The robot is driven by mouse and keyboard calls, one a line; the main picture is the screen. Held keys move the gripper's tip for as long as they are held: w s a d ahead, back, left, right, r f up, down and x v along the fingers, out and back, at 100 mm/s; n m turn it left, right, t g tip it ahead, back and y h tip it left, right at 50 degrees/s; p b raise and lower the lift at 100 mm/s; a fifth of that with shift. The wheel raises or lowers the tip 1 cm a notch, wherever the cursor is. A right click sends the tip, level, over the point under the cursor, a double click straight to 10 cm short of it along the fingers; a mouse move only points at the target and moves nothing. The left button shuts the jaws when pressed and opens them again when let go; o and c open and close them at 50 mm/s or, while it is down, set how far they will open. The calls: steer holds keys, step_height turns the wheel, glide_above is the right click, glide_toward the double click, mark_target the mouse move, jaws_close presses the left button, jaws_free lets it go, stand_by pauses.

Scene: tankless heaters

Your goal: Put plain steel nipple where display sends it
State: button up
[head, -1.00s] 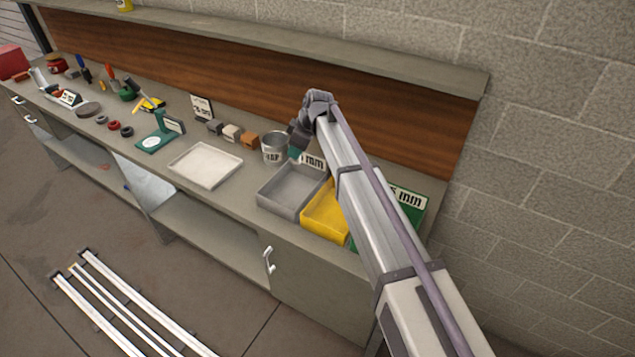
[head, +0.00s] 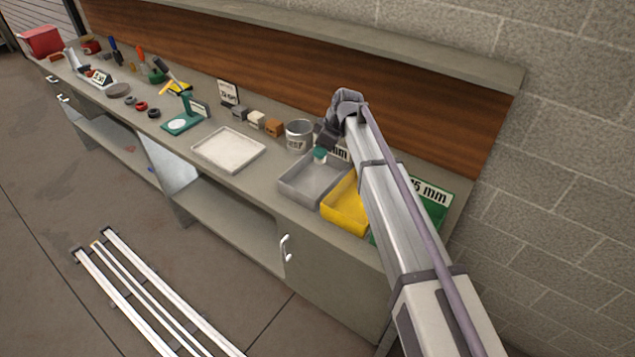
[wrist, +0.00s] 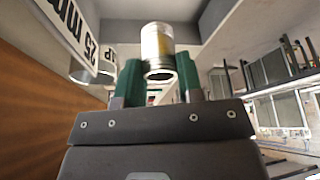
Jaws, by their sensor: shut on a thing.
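The plain steel nipple (wrist: 157,48) is a short shiny cylinder with a threaded end, held between the green fingers of my gripper (wrist: 158,85) in the wrist view. In the head view my gripper (head: 320,154) hangs over the back part of the grey bin (head: 300,192); the nipple cannot be made out there. A yellow bin (head: 343,214) and a green bin (head: 428,207) stand to the right, partly behind my arm. A sign reading 25 mm (wrist: 72,22) shows in the wrist view. A small green device with a display (head: 200,109) stands farther left; its reading is too small to tell.
A metal can (head: 299,135) stands left of my gripper, close by. A white tray (head: 228,150), small blocks (head: 257,121) and a card sign (head: 228,92) are farther left. The wooden back panel (head: 430,110) and shelf (head: 420,42) bound the bench behind.

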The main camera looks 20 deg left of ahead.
steer(key=o, duration=1.1)
steer(key=shift+r, duration=0.1)
steer(key=p+v, duration=1)
steer(key=shift+d+r, duration=0.1)
steer(key=shift+r, duration=0.2)
steer(key=s+d+f+m+h+b, duration=0.1)
steer(key=s+d+m, duration=0.5)
steer(key=d, duration=0.7)
steer(key=s+d+f+m+h+b, duration=0.2)
steer(key=s+d+m, duration=0.4)
steer(key=s+d, duration=0.5)
steer(key=s+d+f+m+h+b, duration=0.1)
steer(key=s+d+f+m+b, duration=0.2)
steer(key=d, duration=1.2)
steer(key=shift+s+f+m+h, duration=0.1)
steer(key=shift+s+f+m, duration=0.1)
steer(key=shift+s+m, duration=0.55)
steer(key=shift+s+f+m+h, duration=0.15)
steer(key=shift+s+m, duration=0.3)
steer(key=shift+s, duration=0.6)
steer(key=shift+s+f+m+h, duration=0.1)
steer(key=shift+s+f+m, duration=0.15)
steer(key=shift+s+m, duration=0.55)
